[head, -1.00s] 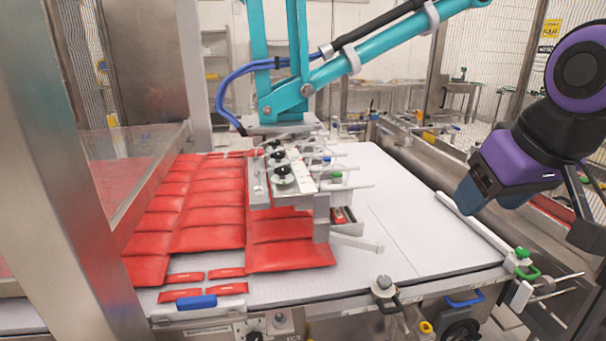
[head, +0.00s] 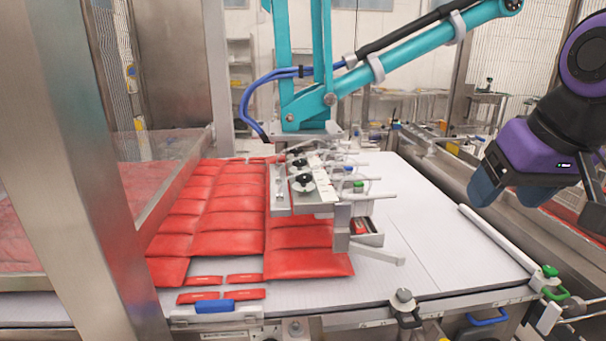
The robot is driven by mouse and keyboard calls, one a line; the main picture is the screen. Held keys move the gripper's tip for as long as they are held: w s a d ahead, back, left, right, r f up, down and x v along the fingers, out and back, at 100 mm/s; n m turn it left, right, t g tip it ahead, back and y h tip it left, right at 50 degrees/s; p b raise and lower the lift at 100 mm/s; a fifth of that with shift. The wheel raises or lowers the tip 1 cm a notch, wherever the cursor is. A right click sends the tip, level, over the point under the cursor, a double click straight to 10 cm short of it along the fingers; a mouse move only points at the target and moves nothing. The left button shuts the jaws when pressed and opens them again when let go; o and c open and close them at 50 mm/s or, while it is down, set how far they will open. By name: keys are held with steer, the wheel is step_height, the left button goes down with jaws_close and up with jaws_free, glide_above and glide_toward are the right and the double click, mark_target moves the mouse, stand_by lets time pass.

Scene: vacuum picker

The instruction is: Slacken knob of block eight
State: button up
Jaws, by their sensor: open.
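I cannot read any block numbers, so I cannot tell which knob belongs to block eight. My gripper (head: 507,195) is at the right edge of the view, purple with dark blue fingers. It is open and empty, pointing down, well right of the picker head and apart from it.
Red pouches (head: 230,215) lie on the white conveyor (head: 430,240), whose right half is mostly clear. A steel post (head: 70,150) and a clear guard panel stand at left. A teal arm (head: 410,62) crosses above.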

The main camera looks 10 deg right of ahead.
steer(key=w+a+r+m+g, duration=0.1)
steer(key=w+r+m, duration=0.1)
steer(key=w, duration=0.3)
steer(key=w+a+r+m+g, duration=0.1)
steer(key=w+a+r, duration=0.1)
steer(key=w, duration=0.4)
steer(key=m+g, duration=0.3)
steer(key=m, duration=0.6)
glide_above(303, 176)
step_height(303, 176, down, 7)
step_height(303, 176, down, 10)
steer(key=shift+w+f, duration=0.1)
steer(key=c, duration=0.9)
